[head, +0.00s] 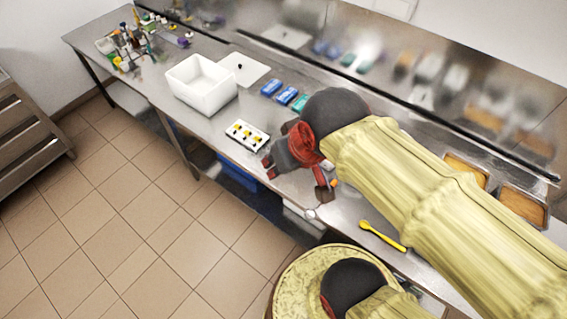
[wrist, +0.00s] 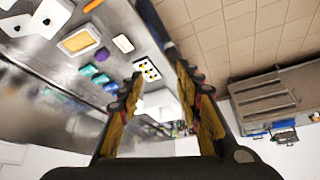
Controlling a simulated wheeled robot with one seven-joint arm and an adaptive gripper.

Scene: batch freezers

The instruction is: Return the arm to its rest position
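My gripper (head: 296,180) hangs over the front part of the steel counter in the head view, at the end of my yellow-sleeved arm. In the wrist view my gripper (wrist: 162,78) has its two fingers spread well apart, with nothing held between them. A white tray with yellow and black pieces (head: 247,135) lies on the counter to the left of the gripper. It shows beyond the fingers in the wrist view (wrist: 149,70). My arm hides part of the counter behind it.
A white open bin (head: 201,84) stands on the counter (head: 215,120), with its lid (head: 243,68) beside it. Blue and green packs (head: 284,95) lie behind the gripper. A yellow spoon (head: 383,236) and metal food pans (head: 522,206) are at right. Bottles (head: 128,45) stand far left.

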